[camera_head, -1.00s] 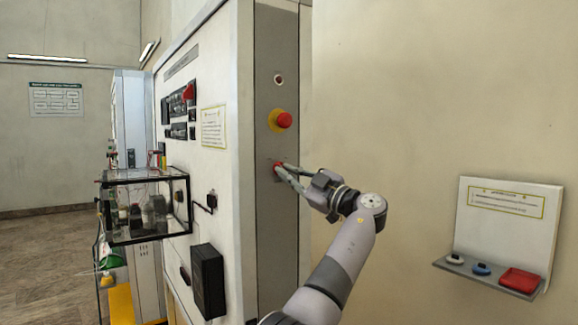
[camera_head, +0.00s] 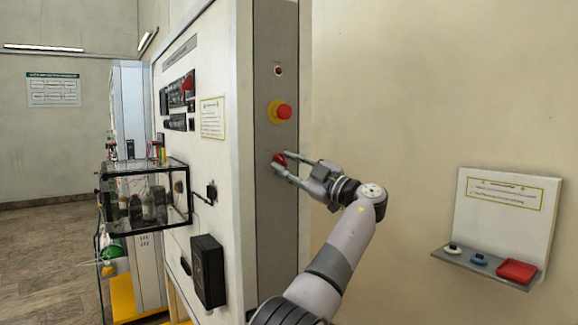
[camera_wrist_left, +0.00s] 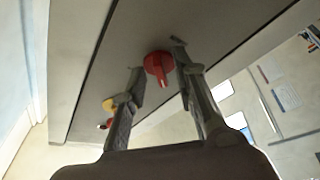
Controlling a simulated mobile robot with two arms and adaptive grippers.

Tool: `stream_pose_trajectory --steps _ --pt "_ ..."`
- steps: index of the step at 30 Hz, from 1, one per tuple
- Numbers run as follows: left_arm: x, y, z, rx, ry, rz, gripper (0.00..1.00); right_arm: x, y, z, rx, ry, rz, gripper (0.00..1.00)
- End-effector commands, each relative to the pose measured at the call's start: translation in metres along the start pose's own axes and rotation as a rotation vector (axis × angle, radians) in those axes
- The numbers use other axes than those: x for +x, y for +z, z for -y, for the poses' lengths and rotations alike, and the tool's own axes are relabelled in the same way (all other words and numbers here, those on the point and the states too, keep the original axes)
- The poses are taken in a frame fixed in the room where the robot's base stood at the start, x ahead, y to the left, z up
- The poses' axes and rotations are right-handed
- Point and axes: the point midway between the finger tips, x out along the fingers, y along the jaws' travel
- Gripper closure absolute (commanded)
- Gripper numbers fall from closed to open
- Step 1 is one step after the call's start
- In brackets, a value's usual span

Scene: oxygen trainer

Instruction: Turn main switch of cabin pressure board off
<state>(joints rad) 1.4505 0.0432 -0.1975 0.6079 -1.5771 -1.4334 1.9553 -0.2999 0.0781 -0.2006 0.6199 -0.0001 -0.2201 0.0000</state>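A red rotary switch knob (camera_head: 279,159) is on the grey side panel of the tall cabinet, below a red push button on a yellow base (camera_head: 279,112). My left gripper (camera_head: 281,161) is at this knob, with its two fingers apart. In the left wrist view, the red knob (camera_wrist_left: 158,66) with its raised handle shows between the fingertips of the left gripper (camera_wrist_left: 160,77). The right finger is close beside the knob and a narrow gap shows on the left; I cannot tell whether either touches. My right gripper is not in view.
The white cabinet front (camera_head: 217,160) has a black box (camera_head: 208,270) low on it. A glass case (camera_head: 145,210) juts out at the left. A wall shelf (camera_head: 483,267) with a red tray (camera_head: 517,270) hangs at the right. Bare wall lies between the arm and shelf.

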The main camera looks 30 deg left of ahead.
Motion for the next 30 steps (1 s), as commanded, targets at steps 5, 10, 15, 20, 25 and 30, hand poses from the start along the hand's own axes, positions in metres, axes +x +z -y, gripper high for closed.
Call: stream_pose_trajectory --steps 5,10,15,20,25,30 --pt "0.0 0.0 0.0 0.001 0.0 0.0 0.72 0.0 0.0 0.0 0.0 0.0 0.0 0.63" --pt "-0.005 0.0 0.0 0.001 0.001 0.0 0.72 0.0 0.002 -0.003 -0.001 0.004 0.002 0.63" --pt "-0.032 0.001 0.0 0.001 0.002 0.002 0.72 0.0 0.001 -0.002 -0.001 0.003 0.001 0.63" --pt "-0.068 0.001 0.0 0.001 0.002 0.002 0.72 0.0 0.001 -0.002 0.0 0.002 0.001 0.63" --pt "-0.099 0.001 0.0 0.001 0.002 0.002 0.72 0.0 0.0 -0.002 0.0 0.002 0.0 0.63" --pt "-0.117 0.001 0.0 0.001 0.001 0.001 0.72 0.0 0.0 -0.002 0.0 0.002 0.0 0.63"
